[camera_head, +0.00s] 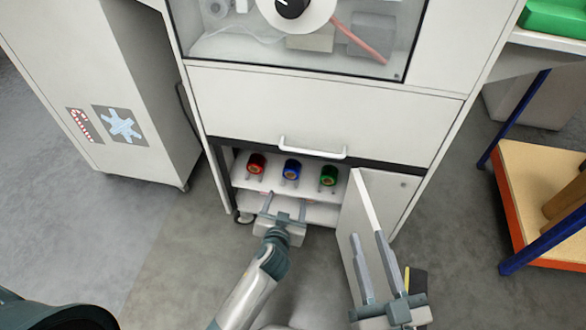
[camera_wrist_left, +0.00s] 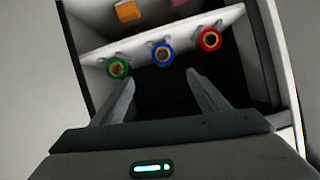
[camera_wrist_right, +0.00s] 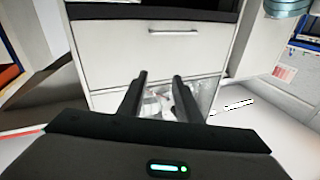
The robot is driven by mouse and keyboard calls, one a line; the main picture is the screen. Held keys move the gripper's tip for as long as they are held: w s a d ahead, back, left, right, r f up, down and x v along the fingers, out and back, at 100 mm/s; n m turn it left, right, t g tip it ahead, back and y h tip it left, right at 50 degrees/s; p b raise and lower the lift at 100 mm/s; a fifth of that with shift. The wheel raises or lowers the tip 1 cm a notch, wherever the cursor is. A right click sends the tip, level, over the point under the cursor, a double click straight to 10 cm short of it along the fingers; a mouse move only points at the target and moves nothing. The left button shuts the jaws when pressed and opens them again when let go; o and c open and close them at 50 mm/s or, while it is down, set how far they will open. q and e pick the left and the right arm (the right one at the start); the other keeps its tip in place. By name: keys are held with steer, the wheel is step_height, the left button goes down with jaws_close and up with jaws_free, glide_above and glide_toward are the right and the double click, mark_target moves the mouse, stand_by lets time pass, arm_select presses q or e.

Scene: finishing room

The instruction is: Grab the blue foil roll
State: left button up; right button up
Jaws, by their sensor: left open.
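The blue foil roll (camera_head: 291,170) sits on a shelf in the open lower compartment of the cabinet, between the red roll (camera_head: 256,164) and the green roll (camera_head: 328,175). In the left wrist view the blue roll (camera_wrist_left: 162,54) lies beyond the gap between my left fingers, with its round end facing the camera. My left gripper (camera_head: 287,203) is open and empty, in front of the shelf and apart from the roll. My right gripper (camera_head: 368,240) is open and empty, near the open cabinet door.
The cabinet door (camera_head: 360,215) stands open on the right of the compartment. A drawer handle (camera_head: 312,153) juts out above the rolls. A lower shelf (camera_head: 322,214) is under them. A grey locker (camera_head: 105,85) stands left, and a wooden-topped rack (camera_head: 535,180) stands right.

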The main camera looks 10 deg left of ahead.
arm_select(q)
steer(key=shift+w, duration=0.15)
steer(key=b, duration=0.3)
glide_toward(291, 173)
steer(key=x, duration=0.4)
steer(key=shift+w+d+f, duration=0.25)
steer(key=shift+w+d, duration=0.05)
steer(key=shift+w, duration=0.05)
steer(key=shift+w+f, duration=0.1)
steer(key=shift+w, duration=0.35)
arm_select(e)
steer(key=s+r+t+y, duration=0.1)
steer(key=s+r+t, duration=0.2)
steer(key=r, duration=0.6)
steer(key=shift+s+d+t+y, duration=0.3)
steer(key=shift+t+y, duration=0.1)
steer(key=shift+t, duration=0.9)
arm_select(q)
steer(key=shift+w+a+f, duration=0.15)
steer(key=shift+w, duration=0.3)
steer(key=x, duration=0.2)
steer(key=b+x, duration=0.1)
steer(key=shift+w+a, duration=0.25)
steer(key=shift+w, duration=0.15)
steer(key=shift+w+f, duration=0.15)
arm_select(e)
steer(key=r, duration=0.1)
steer(key=d+r+t, duration=0.2)
steer(key=shift+w+r, duration=0.2)
steer(key=shift+w, duration=0.05)
